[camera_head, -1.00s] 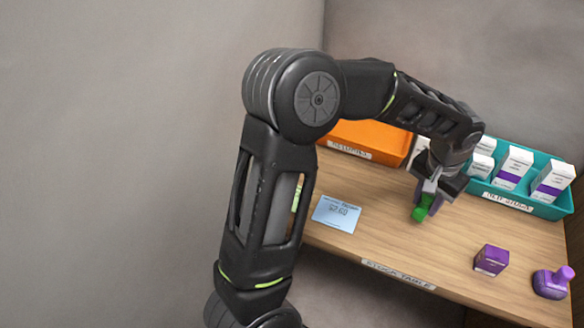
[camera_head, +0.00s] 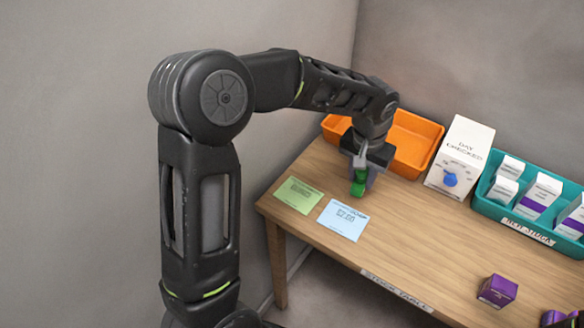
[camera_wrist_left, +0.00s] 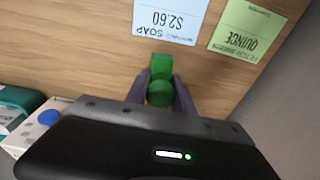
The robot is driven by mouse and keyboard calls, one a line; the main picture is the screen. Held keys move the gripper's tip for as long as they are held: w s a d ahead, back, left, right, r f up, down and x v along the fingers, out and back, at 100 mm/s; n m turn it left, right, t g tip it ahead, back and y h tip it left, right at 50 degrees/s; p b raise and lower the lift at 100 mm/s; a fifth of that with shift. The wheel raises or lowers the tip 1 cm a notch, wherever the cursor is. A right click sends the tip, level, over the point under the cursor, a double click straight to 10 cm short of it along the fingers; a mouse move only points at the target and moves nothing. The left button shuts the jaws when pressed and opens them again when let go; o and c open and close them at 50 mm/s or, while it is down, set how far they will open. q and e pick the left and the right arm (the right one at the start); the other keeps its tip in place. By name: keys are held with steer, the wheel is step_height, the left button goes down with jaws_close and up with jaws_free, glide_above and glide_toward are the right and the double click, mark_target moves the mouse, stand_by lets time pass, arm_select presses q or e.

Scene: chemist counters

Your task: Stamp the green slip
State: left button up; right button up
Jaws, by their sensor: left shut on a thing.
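The green slip (camera_head: 298,195) lies flat at the left end of the wooden table, left of the blue slip (camera_head: 343,220). My left gripper (camera_head: 360,178) is shut on a green stamp (camera_head: 357,188) and holds it above the table, behind and right of the slips. In the left wrist view the green stamp (camera_wrist_left: 160,82) sits between the two fingers. The blue slip (camera_wrist_left: 166,20) is just beyond it, and the green slip (camera_wrist_left: 247,30) is to the right.
An orange tray (camera_head: 432,131) stands behind my gripper. A white box (camera_head: 470,145) with a blue knob and a teal tray (camera_head: 490,208) of white boxes stand to the right.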

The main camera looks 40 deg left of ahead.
arm_select(q)
steer(key=shift+a, duration=0.1)
steer(key=shift+s+a+r, duration=0.15)
steer(key=shift+a, duration=0.15)
steer(key=s+a+r+m+h+p, duration=0.1)
steer(key=s+a+r+m+p, duration=0.2)
steer(key=s+a+m, duration=0.6)
steer(key=shift+s+a+r+m+p, duration=0.3)
steer(key=shift+s+a+m+p, duration=0.1)
steer(key=shift+a+m, duration=0.65)
steer(key=shift+f, duration=0.15)
steer(key=b, duration=0.5)
glide_above(297, 200)
steer(key=f, duration=0.5)
steer(key=shift+a+f, duration=0.2)
steer(key=shift+f, duration=0.2)
steer(key=shift+s+f, duration=0.1)
steer(key=shift+f, duration=0.5)
stand_by(0.4)
